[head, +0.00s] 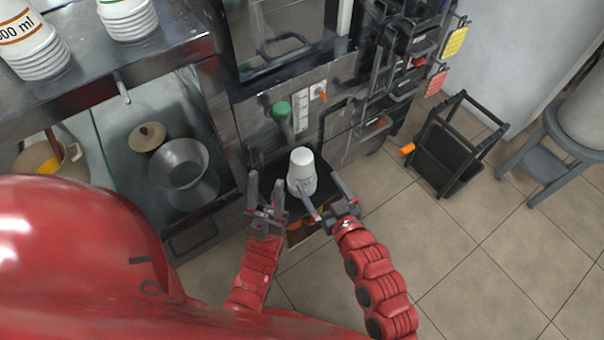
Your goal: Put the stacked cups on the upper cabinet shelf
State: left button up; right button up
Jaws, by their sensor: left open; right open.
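A white cup or cup stack (302,170) with printed lettering stands narrow end up on a dark ledge (268,172) at the front of the press. I cannot tell how many cups are in it. My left gripper (266,184) is open just left of it. My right gripper (322,188) is open at its lower right, one finger close to its base; contact is unclear. The metal cabinet shelf (180,35) at upper left holds two upside-down stacks of white cups, one cut off by the frame at left (35,45) and one further right (128,15).
The press has a green knob (281,109). A black folding stand (455,145) and a grey stool (545,160) stand right. Tiled floor is clear at lower right.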

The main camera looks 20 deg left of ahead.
aim_at(308, 166)
jog(key=b+x, duration=0.1)
jog(key=x, duration=0.7)
jog(key=shift+w+a, duration=0.25)
jog(key=shift+w, duration=0.05)
jog(key=shift+b+x, duration=0.45)
jog(key=shift+x, duration=2.25)
jog(key=shift+s+a+f, duration=0.1)
jog(key=shift+s, duration=0.1)
grip_shut()
